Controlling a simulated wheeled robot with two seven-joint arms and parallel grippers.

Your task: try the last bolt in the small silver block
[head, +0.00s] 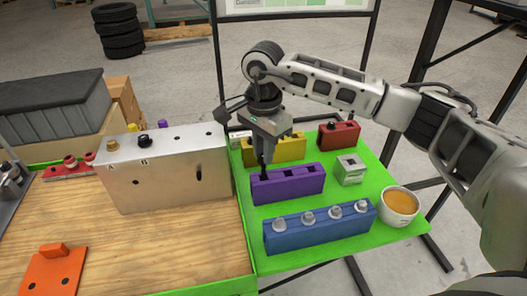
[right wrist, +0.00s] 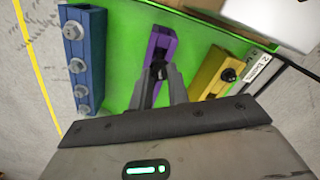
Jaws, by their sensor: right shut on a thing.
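The small silver block (head: 350,170) stands on the green board, right of the purple block, with a dark square opening in its top. My right gripper (head: 265,172) points down at the left end of the purple block (head: 290,186). In the right wrist view its fingertips (right wrist: 158,78) are shut on a black bolt (right wrist: 158,69) at the end of the purple block (right wrist: 162,42). I cannot tell whether the bolt is seated in its hole or lifted clear. Dark square openings show along the rest of the purple block. My left gripper is not in view.
A blue block (head: 320,232) with several silver bolts is in front, with a bowl (head: 398,206) beside it. Yellow (head: 285,150) and red (head: 340,135) blocks stand behind. A large silver block (head: 170,180) stands left on the wooden table (head: 190,240).

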